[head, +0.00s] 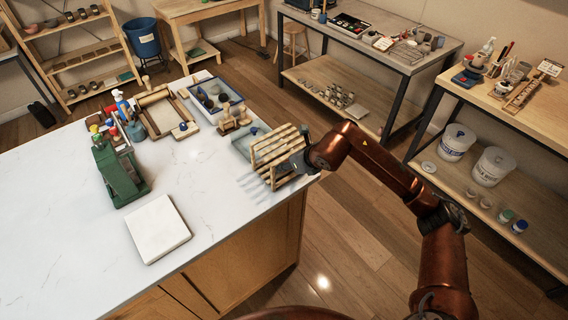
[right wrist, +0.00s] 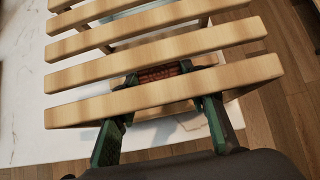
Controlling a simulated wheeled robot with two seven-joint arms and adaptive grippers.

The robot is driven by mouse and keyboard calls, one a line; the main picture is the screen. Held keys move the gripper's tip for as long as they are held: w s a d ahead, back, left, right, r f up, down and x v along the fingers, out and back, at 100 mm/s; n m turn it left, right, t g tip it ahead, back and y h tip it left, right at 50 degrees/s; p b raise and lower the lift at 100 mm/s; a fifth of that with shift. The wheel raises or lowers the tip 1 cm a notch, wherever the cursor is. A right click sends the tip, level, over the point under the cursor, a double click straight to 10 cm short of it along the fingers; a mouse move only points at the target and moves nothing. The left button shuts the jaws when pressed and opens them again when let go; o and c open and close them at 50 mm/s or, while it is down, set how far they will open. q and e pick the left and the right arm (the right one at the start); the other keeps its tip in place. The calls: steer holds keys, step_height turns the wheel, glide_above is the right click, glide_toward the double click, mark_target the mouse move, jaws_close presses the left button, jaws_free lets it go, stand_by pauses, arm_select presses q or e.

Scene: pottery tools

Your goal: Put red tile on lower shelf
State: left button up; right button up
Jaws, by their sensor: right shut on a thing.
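A slatted wooden rack (head: 272,147) stands at the right end of the white-topped table. Its upper slats (right wrist: 160,103) cross most of the right wrist view. My right gripper (head: 296,163) reaches into the rack from its right side, below the upper slats. In the right wrist view its green fingers pass under the front slat and are shut on the red tile (right wrist: 163,73), a ridged red-brown piece seen through a gap. Slats hide most of the tile and the fingertips. I cannot tell whether the tile touches the lower shelf. My left gripper is not in view.
A grey-blue board (head: 243,146) lies beside the rack, with a small wooden stand (head: 232,118) behind it. The table's front middle is clear.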

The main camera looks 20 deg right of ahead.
steer(key=shift+x, duration=1.05)
steer(key=shift+f, duration=0.2)
steer(key=o, duration=1.3)
steer(key=shift+r, duration=0.1)
steer(key=shift+s+d+r, duration=0.1)
steer(key=shift+s+r, duration=0.1)
steer(key=shift+r, duration=0.2)
steer(key=v, duration=1.1)
steer(key=shift+p, duration=0.45)
